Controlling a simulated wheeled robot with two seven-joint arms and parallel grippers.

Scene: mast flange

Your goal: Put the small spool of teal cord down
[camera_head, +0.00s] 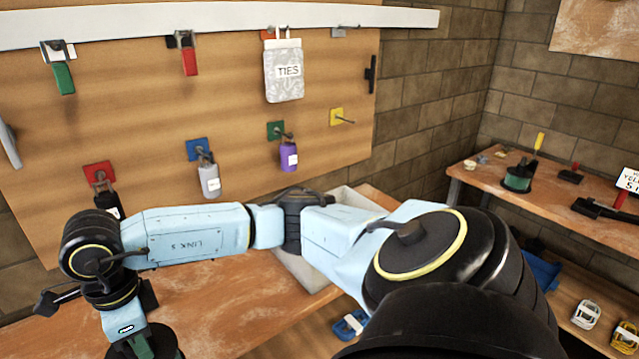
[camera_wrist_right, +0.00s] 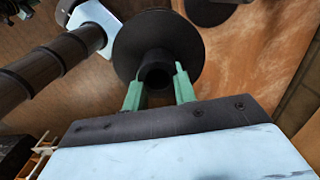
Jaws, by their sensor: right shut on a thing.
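My right arm crosses the head view from the lower right, its gripper (camera_head: 140,347) pointing down at the bottom left edge. In the right wrist view the green fingers of this gripper (camera_wrist_right: 159,88) are shut on the narrow black hub of a spool (camera_wrist_right: 150,40). The spool's wide, round black flange shows beyond the fingertips; no teal cord shows on it in this view. In the head view the held spool (camera_head: 172,343) is a dark shape cut by the frame's lower edge. I cannot tell whether it touches the bench. My left gripper is not in view.
The wooden workbench (camera_head: 225,300) lies under my arm, with a pale tray (camera_head: 300,268) partly behind it. A pegboard (camera_head: 130,130) with hooks and hanging items stands behind. A spool of green-teal cord (camera_head: 517,180) sits on the right bench (camera_head: 478,188) among tools.

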